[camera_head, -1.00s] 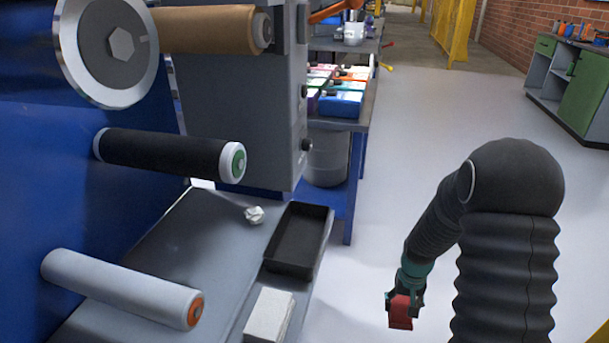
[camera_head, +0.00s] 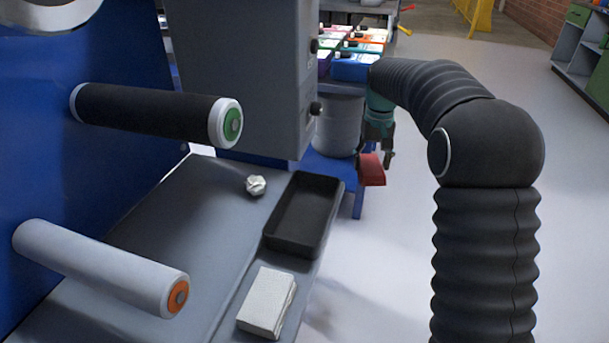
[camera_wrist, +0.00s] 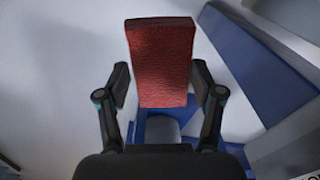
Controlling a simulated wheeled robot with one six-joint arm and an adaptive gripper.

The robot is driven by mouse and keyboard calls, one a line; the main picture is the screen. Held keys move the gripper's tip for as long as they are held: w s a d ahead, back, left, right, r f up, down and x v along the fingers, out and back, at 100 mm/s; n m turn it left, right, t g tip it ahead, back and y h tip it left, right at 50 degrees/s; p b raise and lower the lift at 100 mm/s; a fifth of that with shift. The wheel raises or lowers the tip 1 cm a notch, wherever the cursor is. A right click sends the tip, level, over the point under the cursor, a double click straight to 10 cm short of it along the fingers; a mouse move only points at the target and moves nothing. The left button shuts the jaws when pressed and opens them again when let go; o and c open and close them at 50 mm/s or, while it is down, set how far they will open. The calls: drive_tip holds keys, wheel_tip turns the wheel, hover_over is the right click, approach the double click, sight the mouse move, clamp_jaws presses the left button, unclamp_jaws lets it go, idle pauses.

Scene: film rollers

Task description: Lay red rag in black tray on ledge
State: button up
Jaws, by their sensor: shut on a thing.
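The red rag (camera_head: 371,170) is a folded block held in my gripper (camera_head: 376,155). It also shows in the wrist view (camera_wrist: 161,60), between the two fingers of my gripper (camera_wrist: 160,85). The gripper is shut on it, and the rag hangs in the air to the right of the ledge. The black tray (camera_head: 329,225) lies on the grey ledge (camera_head: 190,225), near its right edge, and looks empty. The rag is apart from the tray, up and to the right of it in the head view.
A white folded cloth stack (camera_head: 267,302) lies in front of the tray. A black roller (camera_head: 150,113) and a white roller (camera_head: 95,265) jut out over the ledge. A grey bin (camera_head: 338,125) stands behind. Floor at right is clear.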

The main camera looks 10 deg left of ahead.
drive_tip(key=s+a+r+m, duration=0.1)
drive_tip(key=s+a+r, duration=0.55)
drive_tip(key=r, duration=0.35)
drive_tip(key=s+a+m, duration=0.2)
drive_tip(key=s+a, duration=0.1)
drive_tip(key=s, duration=0.5)
drive_tip(key=s+a+m, duration=0.1)
drive_tip(key=s+a, duration=0.2)
drive_tip(key=s, duration=0.5)
drive_tip(key=f+b, duration=0.3)
drive_tip(key=b, duration=0.1)
drive_tip(key=f+b, duration=0.2)
drive_tip(key=shift+w+f, duration=0.25)
drive_tip(key=shift+f, duration=0.05)
drive_tip(key=shift+f+b, duration=0.5)
drive_tip(key=shift+f, duration=0.05)
drive_tip(key=o, duration=1.2)
drive_tip(key=shift+r, duration=0.1)
